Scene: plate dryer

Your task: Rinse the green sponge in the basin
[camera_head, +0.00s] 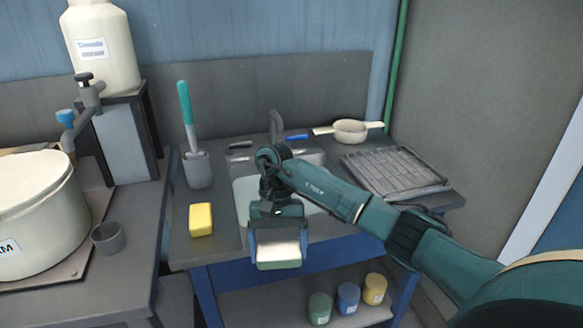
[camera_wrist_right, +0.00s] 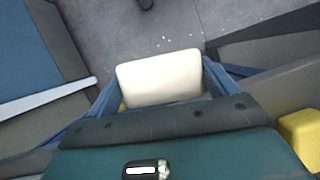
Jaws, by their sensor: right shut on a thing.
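My right gripper (camera_head: 278,246) is shut on a block-shaped sponge (camera_head: 278,253), held near the counter's front edge, in front of the basin. The sponge has a cream-white face and a greenish lower edge in the head view. In the right wrist view the sponge (camera_wrist_right: 158,78) shows only its cream face, between the fingers of my right gripper (camera_wrist_right: 160,85). The basin (camera_head: 241,196) is sunk in the counter behind the gripper, pale green inside. My right arm hides much of it and its right side. My left gripper is not in view.
A yellow sponge (camera_head: 201,219) lies left of the basin. A brush in a holder (camera_head: 198,170) stands behind it. A drying rack (camera_head: 394,172) and a pan (camera_head: 350,130) are at the right and back. A faucet (camera_head: 276,127) rises behind the basin. Several jars (camera_head: 348,297) stand below.

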